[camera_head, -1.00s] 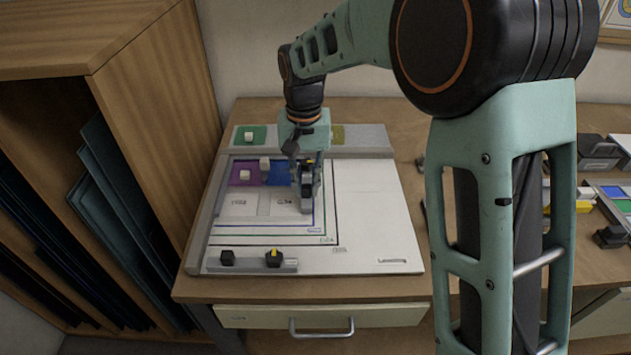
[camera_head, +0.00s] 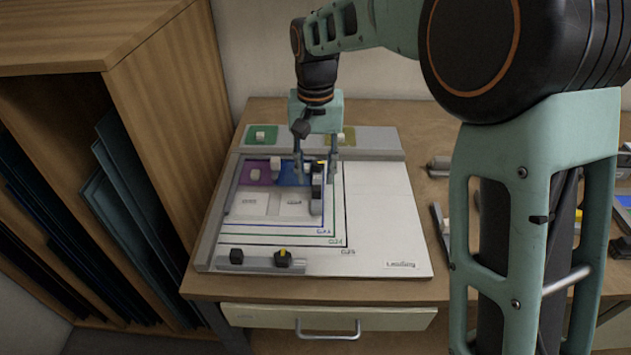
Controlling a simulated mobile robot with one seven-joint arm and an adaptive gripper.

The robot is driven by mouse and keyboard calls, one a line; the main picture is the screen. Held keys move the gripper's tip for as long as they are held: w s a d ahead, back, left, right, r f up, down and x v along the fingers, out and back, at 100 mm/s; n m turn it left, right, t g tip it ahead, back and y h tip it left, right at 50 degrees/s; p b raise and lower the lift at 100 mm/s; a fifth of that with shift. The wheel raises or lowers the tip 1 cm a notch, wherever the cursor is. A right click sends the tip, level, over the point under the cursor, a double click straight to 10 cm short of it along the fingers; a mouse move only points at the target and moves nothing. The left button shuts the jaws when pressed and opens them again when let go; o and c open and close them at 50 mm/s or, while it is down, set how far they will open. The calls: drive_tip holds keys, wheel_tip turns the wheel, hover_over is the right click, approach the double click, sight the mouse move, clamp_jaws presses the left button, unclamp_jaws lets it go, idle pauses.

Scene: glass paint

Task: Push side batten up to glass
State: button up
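The side batten (camera_head: 316,203) is a grey bar with dark knobs and a yellow mark, lying front to back on the white board. It stands just right of the blue glass area (camera_head: 291,175), near the blue outline. Whether it touches the glass edge I cannot tell. My gripper (camera_head: 315,172) hangs over the back part of the batten, its two fingers spread apart, one on each side in the picture. It looks open and empty.
A front batten (camera_head: 258,264) with two black knobs lies along the board's near edge. A grey rail with green (camera_head: 260,137) and yellowish patches runs along the back. The board's right side (camera_head: 376,215) is clear. A wooden rack (camera_head: 165,130) stands close on the left.

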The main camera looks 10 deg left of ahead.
wheel_tip(320, 180, up, 8)
idle(0.5)
